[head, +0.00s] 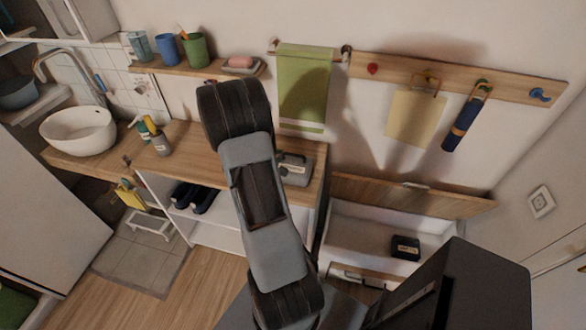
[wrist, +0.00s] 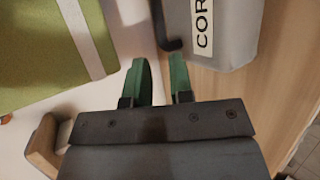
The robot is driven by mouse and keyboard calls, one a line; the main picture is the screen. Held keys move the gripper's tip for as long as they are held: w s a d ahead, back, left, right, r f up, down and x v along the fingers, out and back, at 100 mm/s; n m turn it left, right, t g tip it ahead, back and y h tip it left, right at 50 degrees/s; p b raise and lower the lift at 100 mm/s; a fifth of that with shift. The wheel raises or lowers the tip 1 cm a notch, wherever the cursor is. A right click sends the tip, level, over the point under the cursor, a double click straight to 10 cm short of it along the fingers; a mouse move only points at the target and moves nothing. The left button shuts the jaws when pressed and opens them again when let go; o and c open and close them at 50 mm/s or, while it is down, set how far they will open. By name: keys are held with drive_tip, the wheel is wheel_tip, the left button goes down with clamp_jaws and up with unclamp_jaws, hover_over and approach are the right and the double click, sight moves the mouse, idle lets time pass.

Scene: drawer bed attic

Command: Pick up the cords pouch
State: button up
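The cords pouch (head: 295,170) is a grey case with a white label and a dark handle. It stands on the wooden counter, partly hidden behind my arm in the head view. In the wrist view the pouch (wrist: 224,35) is at the top right, its label reading "COR" before the frame cuts it off. Its dark handle (wrist: 160,22) sticks out just beyond my fingertips. My gripper (wrist: 160,62) has two green fingers, apart with nothing seen between them. In the head view my arm hides the gripper.
A green towel (head: 304,85) hangs on a rail above the counter (head: 225,143). It also shows in the wrist view (wrist: 45,50). A shelf with cups (head: 194,50) is at the upper left. An open drawer (head: 360,237) holding a black box (head: 405,247) is at the lower right.

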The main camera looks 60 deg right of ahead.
sight(285, 154)
drive_tip(key=shift+p+x, duration=0.95)
drive_tip(key=shift+x, duration=1.7)
drive_tip(key=shift+w, duration=0.1)
drive_tip(key=shift+c, duration=0.4)
clamp_jaws()
